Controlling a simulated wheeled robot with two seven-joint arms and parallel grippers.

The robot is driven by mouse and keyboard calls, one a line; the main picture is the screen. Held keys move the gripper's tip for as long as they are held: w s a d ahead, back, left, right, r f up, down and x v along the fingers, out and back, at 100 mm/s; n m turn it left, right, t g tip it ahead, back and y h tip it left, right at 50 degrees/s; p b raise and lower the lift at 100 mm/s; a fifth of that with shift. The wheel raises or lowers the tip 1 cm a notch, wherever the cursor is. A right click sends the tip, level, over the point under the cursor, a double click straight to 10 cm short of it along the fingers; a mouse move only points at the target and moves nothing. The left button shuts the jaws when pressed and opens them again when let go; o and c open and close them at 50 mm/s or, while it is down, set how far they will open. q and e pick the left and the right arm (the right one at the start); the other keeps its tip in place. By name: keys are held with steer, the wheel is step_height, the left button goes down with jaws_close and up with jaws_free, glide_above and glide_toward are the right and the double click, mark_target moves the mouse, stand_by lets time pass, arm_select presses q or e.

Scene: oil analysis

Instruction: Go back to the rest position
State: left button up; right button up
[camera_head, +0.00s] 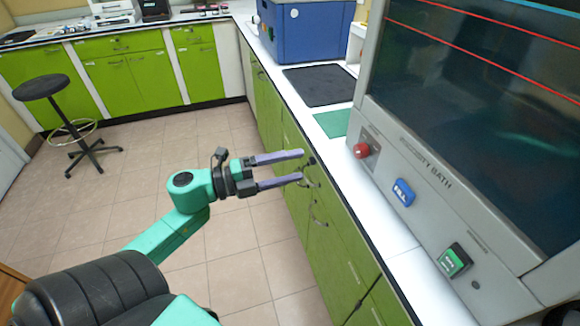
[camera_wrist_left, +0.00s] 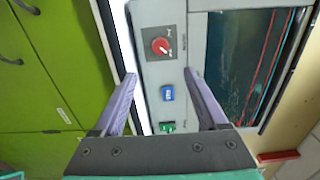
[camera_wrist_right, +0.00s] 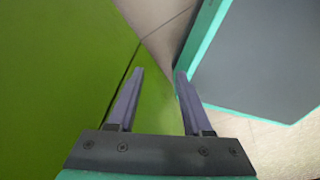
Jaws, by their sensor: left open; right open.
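My left gripper (camera_head: 302,166) is open and empty. In the head view it reaches from the left over the floor, beside the green cabinet fronts and apart from the bath's front panel. In the left wrist view my left gripper (camera_wrist_left: 160,76) has its fingers spread, with the panel's red knob, blue button and green switch in the gap between them. My right gripper (camera_wrist_right: 158,72) shows only in its own wrist view. It is open and empty, pointing down along a green cabinet surface. My right arm is not seen in the head view.
The viscosity bath (camera_head: 440,180) stands on the white counter (camera_head: 375,235) at right, with a red knob (camera_head: 361,151), blue button (camera_head: 403,192) and green switch (camera_head: 454,260). Green cabinets (camera_head: 335,245) run below. A black stool (camera_head: 42,87) stands far left. The tiled floor (camera_head: 130,170) between is clear.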

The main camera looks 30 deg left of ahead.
arm_select(q)
steer(key=w+a+f+n+t+y+p, duration=0.1)
steer(key=a+f+n+y, duration=0.5)
steer(key=f, duration=0.3)
steer(key=w+a+f+n+y+p, duration=0.1)
steer(key=a+f+n+y, duration=0.2)
steer(key=a+f+n, duration=0.55)
steer(key=s+f+n+g+y, duration=0.1)
steer(key=s+f, duration=0.1)
steer(key=f, duration=0.5)
steer(key=s+f+n+g+y, duration=0.2)
steer(key=s+f, duration=0.1)
steer(key=f, duration=0.4)
steer(key=s+d+f+n+g+p, duration=0.25)
steer(key=s+f+n+g, duration=0.2)
steer(key=s+f, duration=0.9)
steer(key=s+d+f+n+g, duration=0.1)
steer(key=s+d+f+g, duration=0.2)
steer(key=s, duration=0.4)
steer(key=s+d+f+g, duration=0.3)
steer(key=s+d+f, duration=0.3)
steer(key=s+d, duration=0.1)
steer(key=shift+s+f+n, duration=0.3)
steer(key=shift+n, duration=0.1)
